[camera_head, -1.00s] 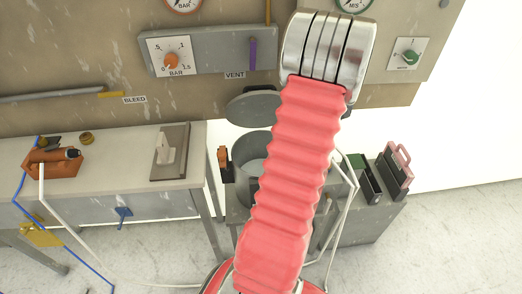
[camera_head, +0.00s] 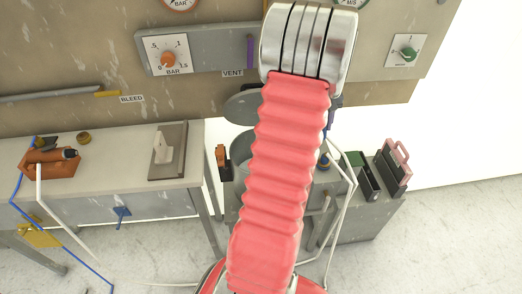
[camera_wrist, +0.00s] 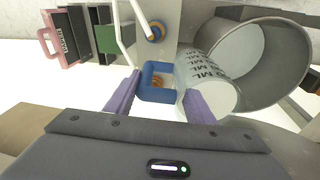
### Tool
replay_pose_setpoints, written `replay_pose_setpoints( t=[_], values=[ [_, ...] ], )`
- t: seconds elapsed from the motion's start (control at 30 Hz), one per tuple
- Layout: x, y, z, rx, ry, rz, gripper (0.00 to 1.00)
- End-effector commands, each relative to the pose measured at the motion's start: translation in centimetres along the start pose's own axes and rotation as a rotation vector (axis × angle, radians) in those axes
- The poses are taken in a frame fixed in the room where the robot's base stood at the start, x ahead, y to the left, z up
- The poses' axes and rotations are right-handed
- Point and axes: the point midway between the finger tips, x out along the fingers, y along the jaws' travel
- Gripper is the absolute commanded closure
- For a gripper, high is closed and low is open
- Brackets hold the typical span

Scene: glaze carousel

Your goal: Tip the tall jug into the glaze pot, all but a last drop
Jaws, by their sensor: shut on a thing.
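In the wrist view, my gripper (camera_wrist: 160,98) has its two purple fingers on either side of the square blue handle (camera_wrist: 157,67) of the jug and is shut on it. The jug (camera_wrist: 203,66) is clear, with dark ML markings, and lies beside the grey glaze pot (camera_wrist: 272,92), overlapping its rim in the picture. I cannot tell its exact tilt, its liquid level or whether anything is flowing. In the head view, the pot (camera_head: 239,143) shows partly behind my red arm, which hides the jug and my gripper.
The pot's round grey lid (camera_head: 243,105) stands raised behind it. A white bench (camera_head: 110,165) with an orange tool (camera_head: 50,163) is at the left. A gauge panel (camera_head: 205,52) is on the wall behind.

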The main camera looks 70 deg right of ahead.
Motion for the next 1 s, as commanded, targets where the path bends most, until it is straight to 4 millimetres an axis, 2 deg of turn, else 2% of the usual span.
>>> replay_pose_setpoints(
  t=[0.6,1.0],
  values=[
    [-2.6,-1.4,-0.3,-0.024,0.005,0.194,1.0],
    [-3.1,-2.4,-0.3,-0.038,0.004,0.283,1.0]
  ],
)
